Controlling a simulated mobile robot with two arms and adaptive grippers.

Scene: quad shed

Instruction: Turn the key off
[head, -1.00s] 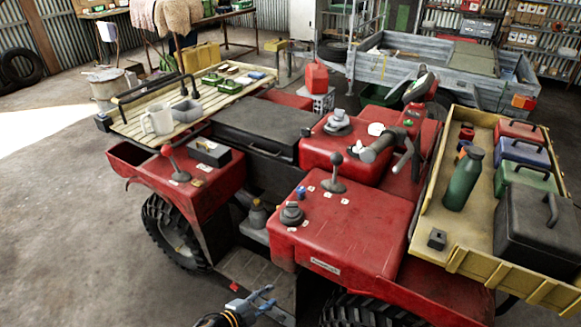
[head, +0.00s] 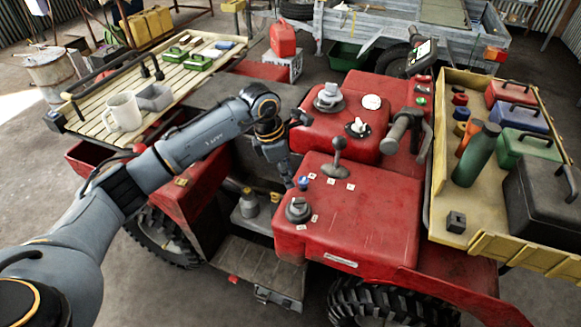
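The red quad (head: 350,235) fills the middle of the head view. A black round switch with a pale, key-like piece (head: 358,127) sits on its upper red panel, below a white gauge; it is too small to read its turn position. My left arm reaches in from the left, and my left gripper (head: 284,176) points down over the dark gap left of the front red panel. It is apart from the key-like piece, to its lower left. Its fingers are small and dark, so their opening is unclear. My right gripper is out of view.
A black rotary knob (head: 298,210), a blue knob (head: 303,183) and a lever (head: 337,160) stand on the front panel. A handlebar grip (head: 398,132) rises right of the switch. The yellow tray (head: 450,235) holds a green bottle and toolboxes. A slatted rack (head: 95,125) carries a mug.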

